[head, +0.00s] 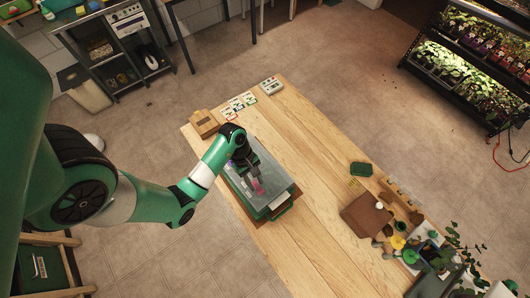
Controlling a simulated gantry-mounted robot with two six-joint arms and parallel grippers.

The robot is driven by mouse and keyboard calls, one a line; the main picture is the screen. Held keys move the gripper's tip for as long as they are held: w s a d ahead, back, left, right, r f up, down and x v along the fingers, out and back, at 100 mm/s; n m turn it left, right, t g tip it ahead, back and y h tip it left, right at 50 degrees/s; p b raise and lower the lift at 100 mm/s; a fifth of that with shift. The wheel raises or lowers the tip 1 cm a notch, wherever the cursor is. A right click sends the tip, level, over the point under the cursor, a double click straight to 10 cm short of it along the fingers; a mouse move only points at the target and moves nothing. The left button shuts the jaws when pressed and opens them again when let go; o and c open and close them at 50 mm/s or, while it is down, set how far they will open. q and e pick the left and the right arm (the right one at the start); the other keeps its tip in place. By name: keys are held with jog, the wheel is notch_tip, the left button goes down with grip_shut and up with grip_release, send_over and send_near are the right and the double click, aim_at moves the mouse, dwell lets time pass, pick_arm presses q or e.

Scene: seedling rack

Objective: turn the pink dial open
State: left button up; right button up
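The pink dial (257,187) is a small pink spot on top of a grey-lidded box with a green base (276,196) on the wooden table. My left arm reaches in from the left, and my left gripper (254,178) points down over the lid, right at the dial. The gripper partly hides the dial. At this size I cannot tell whether the fingers touch the dial or how far apart they are. My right gripper is not in view.
The wooden table (312,172) has clear room right of the box. Small cards (237,104), a white device (271,86) and a wooden block (204,123) lie at its far end. A brown box (366,214), a green item (361,169) and plants crowd the right end.

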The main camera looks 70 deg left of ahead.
pick_arm(q)
jog(key=shift+f, duration=0.3)
jog(key=shift+c, duration=0.3)
grip_shut()
